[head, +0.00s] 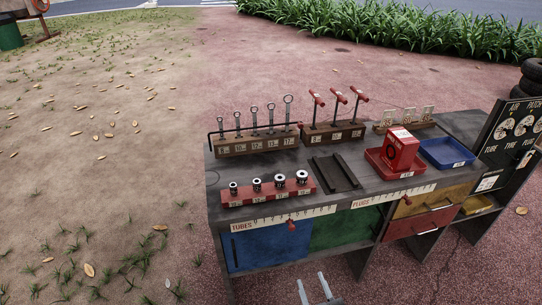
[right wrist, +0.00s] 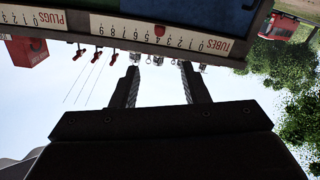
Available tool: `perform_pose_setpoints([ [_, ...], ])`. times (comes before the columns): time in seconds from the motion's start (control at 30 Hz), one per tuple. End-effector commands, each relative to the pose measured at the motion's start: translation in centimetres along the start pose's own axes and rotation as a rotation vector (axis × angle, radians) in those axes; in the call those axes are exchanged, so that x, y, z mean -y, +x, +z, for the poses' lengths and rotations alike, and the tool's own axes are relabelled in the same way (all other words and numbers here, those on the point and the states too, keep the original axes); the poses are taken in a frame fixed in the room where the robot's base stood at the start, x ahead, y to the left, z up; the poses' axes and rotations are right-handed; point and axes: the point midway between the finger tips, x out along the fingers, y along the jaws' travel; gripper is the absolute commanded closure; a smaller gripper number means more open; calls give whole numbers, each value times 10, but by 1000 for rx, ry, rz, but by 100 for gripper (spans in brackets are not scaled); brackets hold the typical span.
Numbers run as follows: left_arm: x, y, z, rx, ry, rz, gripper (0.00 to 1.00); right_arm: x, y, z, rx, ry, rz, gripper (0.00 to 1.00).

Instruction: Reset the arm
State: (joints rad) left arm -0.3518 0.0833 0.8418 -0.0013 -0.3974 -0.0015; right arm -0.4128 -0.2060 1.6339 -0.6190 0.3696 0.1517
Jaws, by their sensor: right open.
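My right gripper (head: 313,282) shows at the bottom edge of the head view, in front of the cart and clear of it. Its two fingers are apart with nothing between them. In the right wrist view the open fingers (right wrist: 159,70) point toward the cart's front edge, with sky between them; this view looks upside down. The cart (head: 340,205) stands ahead with its grey top. My left gripper does not show.
The cart top bears a wrench rack (head: 256,143), a red-handled tool rack (head: 333,132), a red socket rail (head: 268,192), a red box (head: 400,150) and a blue tray (head: 447,153). Red pointers (head: 291,225) jut from the front edge. Open ground lies left.

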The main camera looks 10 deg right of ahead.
Motion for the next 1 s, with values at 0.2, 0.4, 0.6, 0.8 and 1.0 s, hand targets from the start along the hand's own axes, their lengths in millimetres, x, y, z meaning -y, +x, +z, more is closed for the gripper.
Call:
perform_pose_setpoints([
  [0.2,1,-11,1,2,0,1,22,4,-9,31,113,26,-21,59],
  [0.4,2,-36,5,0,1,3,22,9,-62,132,481,94,-66,59],
  [0.6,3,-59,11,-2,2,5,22,-2,-162,224,904,142,-87,59],
  [0.8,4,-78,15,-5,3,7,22,-26,-273,272,1271,178,-78,59],
  [1.0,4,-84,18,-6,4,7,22,-40,-333,284,1451,201,-61,59],
])
